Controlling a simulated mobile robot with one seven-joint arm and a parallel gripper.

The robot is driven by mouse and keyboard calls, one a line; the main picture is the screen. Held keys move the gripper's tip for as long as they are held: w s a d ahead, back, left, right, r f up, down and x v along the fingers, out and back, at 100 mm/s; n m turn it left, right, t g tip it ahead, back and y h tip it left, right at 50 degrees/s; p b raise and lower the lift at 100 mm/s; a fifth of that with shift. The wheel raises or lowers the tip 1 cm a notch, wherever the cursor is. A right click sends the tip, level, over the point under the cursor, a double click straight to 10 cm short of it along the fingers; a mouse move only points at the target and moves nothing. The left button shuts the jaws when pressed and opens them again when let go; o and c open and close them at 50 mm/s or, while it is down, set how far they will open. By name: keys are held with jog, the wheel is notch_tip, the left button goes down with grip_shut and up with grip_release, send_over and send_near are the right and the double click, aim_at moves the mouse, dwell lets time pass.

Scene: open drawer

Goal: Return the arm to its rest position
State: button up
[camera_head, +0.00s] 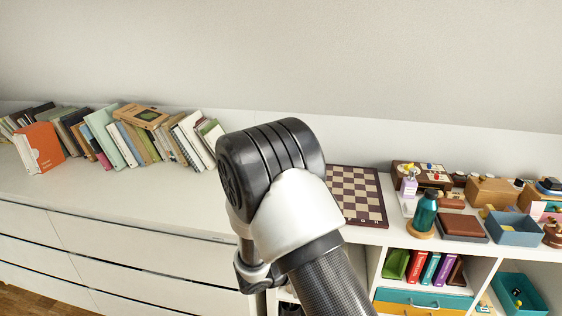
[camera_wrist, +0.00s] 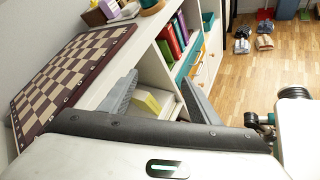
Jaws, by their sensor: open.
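My arm (camera_head: 290,205) stands bent in the middle of the head view, in front of the white cabinet. My gripper is hidden in that view. In the wrist view my gripper (camera_wrist: 157,96) shows two grey fingers spread apart with nothing held between them. A yellow object (camera_wrist: 148,103) shows beyond the gap, in or near a white shelf opening; I cannot tell its exact distance. The gripper is close to the cabinet's front edge, beside the chessboard (camera_wrist: 70,72). The white drawers (camera_head: 130,245) at left look shut.
Leaning books (camera_head: 150,135) line the back left of the cabinet top. The chessboard (camera_head: 357,193), a teal bottle (camera_head: 425,212) and a blue tray (camera_head: 513,229) stand at right. Shelves below hold books and a teal drawer (camera_head: 420,298). Shoes (camera_wrist: 264,42) lie on the wooden floor.

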jog(key=s+d+r+m+g+y, duration=0.2)
jog(key=s+d+r+m+g, duration=0.1)
jog(key=s+r+m, duration=0.3)
jog(key=s+d+r+m+g+y, duration=0.2)
jog(key=s+d+r+m+y, duration=0.15)
jog(key=s+r, duration=0.35)
jog(key=s+a+r+m+t+y, duration=0.4)
jog(key=s+a+r+m+y, duration=0.2)
jog(key=s+r+m, duration=0.35)
notch_tip(320, 180, up, 26)
jog(key=n+p, duration=0.1)
jog(key=p, duration=2.3)
jog(key=shift+s+a+n, duration=0.3)
jog(key=shift+s+n, duration=0.1)
jog(key=shift+f, duration=0.1)
